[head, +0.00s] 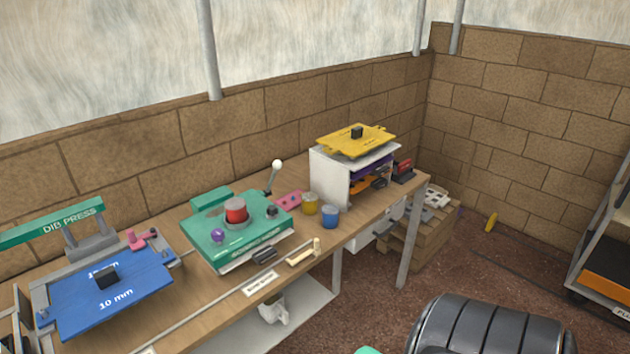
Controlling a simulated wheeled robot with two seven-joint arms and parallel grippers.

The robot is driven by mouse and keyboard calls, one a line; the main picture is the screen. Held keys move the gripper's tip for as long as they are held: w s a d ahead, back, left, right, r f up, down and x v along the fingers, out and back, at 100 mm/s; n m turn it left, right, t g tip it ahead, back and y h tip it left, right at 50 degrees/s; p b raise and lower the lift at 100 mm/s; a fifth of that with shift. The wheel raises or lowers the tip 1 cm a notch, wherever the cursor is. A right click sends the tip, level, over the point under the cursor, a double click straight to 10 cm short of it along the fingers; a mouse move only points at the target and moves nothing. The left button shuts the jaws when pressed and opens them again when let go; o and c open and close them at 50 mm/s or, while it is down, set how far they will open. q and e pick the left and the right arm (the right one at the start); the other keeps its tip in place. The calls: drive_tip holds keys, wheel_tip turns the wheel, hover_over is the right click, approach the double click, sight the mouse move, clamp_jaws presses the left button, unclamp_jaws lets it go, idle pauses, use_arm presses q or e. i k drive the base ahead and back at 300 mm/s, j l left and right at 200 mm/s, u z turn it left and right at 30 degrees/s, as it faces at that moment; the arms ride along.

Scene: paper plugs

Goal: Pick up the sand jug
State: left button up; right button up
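A white jug-like vessel (274,310) stands on the low white shelf (230,335) under the workbench, near the picture's bottom middle. It is the only thing in view that looks like a jug. Its upper part is close below the bench edge, and I cannot see what is in it. Neither of my grippers shows in the head view.
The wooden workbench (185,285) holds a blue plate (130,285), a green machine (240,245), a yellow cup (310,204), a blue cup (330,217) and a white rack (330,178). A bench leg (410,240) stands at its right end. Brown floor (375,295) is open right of the shelf.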

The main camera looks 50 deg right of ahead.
sight(273, 310)
drive_tip(key=z, duration=1.25)
